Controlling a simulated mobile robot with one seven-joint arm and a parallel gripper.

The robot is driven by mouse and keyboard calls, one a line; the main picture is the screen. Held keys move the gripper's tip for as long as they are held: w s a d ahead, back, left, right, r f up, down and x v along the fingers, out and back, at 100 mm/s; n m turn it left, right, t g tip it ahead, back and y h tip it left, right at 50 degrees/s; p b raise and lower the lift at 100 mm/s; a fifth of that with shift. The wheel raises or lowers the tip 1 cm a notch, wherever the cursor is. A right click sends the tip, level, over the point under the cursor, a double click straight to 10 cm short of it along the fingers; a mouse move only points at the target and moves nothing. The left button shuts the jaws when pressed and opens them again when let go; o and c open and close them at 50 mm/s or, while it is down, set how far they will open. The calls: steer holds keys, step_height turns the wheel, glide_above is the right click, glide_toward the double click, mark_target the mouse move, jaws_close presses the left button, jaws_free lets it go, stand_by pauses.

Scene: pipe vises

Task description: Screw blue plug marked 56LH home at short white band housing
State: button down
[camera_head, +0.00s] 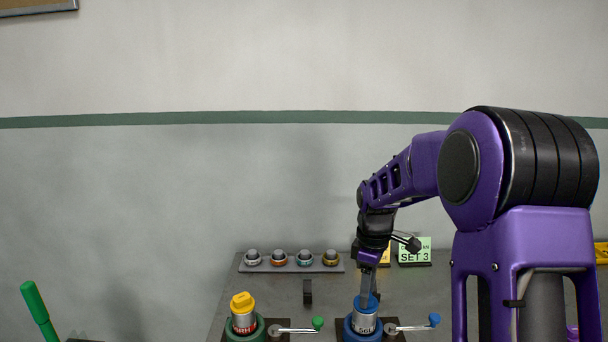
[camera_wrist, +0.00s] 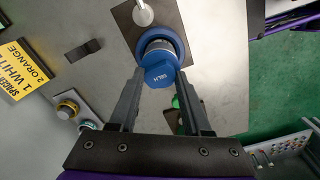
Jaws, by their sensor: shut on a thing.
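The blue plug (camera_wrist: 158,75) marked 56LH sits at the top of a pale metallic housing (camera_head: 364,323) in a blue-ringed vise (camera_head: 349,333). In the wrist view the blue ring (camera_wrist: 180,43) surrounds the housing beyond the plug. My gripper (camera_wrist: 160,80) is shut on the plug, one finger on each side. In the head view my gripper (camera_head: 368,294) points down over the housing and hides much of the plug. How far the plug is seated, and the housing's band, I cannot make out.
A yellow plug (camera_head: 242,302) tops a red-banded housing in a green vise (camera_head: 238,335) to the left. A rack (camera_head: 290,264) of several ringed pieces, a yellow sign (camera_wrist: 20,68) and a green SET 3 sign (camera_head: 414,251) stand farther back. A blue-knobbed handle (camera_head: 410,327) extends right.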

steer(key=n, duration=0.1)
steer(key=n+p, duration=0.1)
steer(key=n, duration=0.1)
steer(key=n+p, duration=0.1)
steer(key=shift+r+n, duration=0.25)
steer(key=shift+n, duration=0.05)
steer(key=n+p, duration=0.2)
steer(key=n, duration=0.2)
steer(key=shift+p, duration=0.35)
steer(key=shift+n+p, duration=0.35)
steer(key=shift+n, duration=0.45)
steer(key=shift+f+n, duration=0.3)
steer(key=shift+n, duration=1.3)
steer(key=shift+c, duration=2.2)
jaws_free()
